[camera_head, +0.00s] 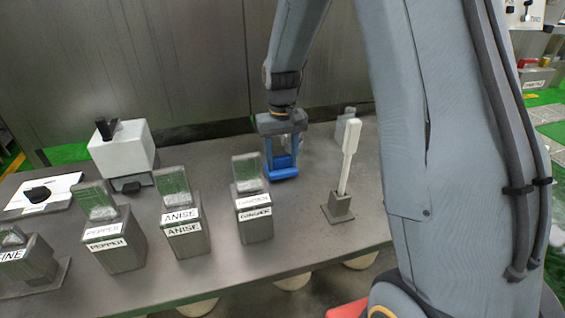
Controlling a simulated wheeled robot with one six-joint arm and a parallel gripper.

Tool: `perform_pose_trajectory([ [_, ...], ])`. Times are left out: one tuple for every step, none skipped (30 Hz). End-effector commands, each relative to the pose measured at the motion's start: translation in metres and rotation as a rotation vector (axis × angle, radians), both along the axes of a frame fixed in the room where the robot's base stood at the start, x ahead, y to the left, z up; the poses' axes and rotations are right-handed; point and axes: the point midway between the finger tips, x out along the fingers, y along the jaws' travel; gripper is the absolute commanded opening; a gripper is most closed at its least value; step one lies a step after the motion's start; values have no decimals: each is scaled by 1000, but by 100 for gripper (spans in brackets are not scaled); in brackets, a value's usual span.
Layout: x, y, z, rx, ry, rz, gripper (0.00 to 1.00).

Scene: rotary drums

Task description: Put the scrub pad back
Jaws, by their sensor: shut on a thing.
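My gripper (282,152) hangs down over the grey metal table (310,245), right of the middle labelled holders. It is shut on a blue thing (284,173), which looks like the scrub pad. The blue piece is at the lower end of the gripper, close to the tabletop; I cannot tell whether it touches the table. Its exact shape and the grip on it are too small to make out.
Several labelled metal holders with green-looking upper parts, such as ANISE (183,228) and PEPPER (113,243), line the front. A white box (122,150) stands back left.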

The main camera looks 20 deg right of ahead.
Motion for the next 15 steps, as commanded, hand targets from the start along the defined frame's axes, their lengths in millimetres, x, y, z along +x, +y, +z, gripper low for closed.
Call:
perform_pose_trajectory([
  [-1,0,-7,0,5,0,22],
  [-1,0,-11,0,3,0,22],
  [-1,0,-14,0,3,0,22],
  [-1,0,-16,0,2,0,22],
  [-1,0,-17,0,2,0,22],
  [0,0,-17,0,1,0,22],
  [0,0,-17,0,0,0,22],
  [0,0,-17,0,0,0,22],
  [0,0,-17,0,0,0,22],
  [0,0,-17,0,0,0,22],
  [0,0,-17,0,0,0,22],
  [0,0,-17,0,0,0,22],
  [0,0,-18,0,1,0,22],
  [0,0,-19,0,1,0,22],
  [0,0,-20,0,0,0,48],
])
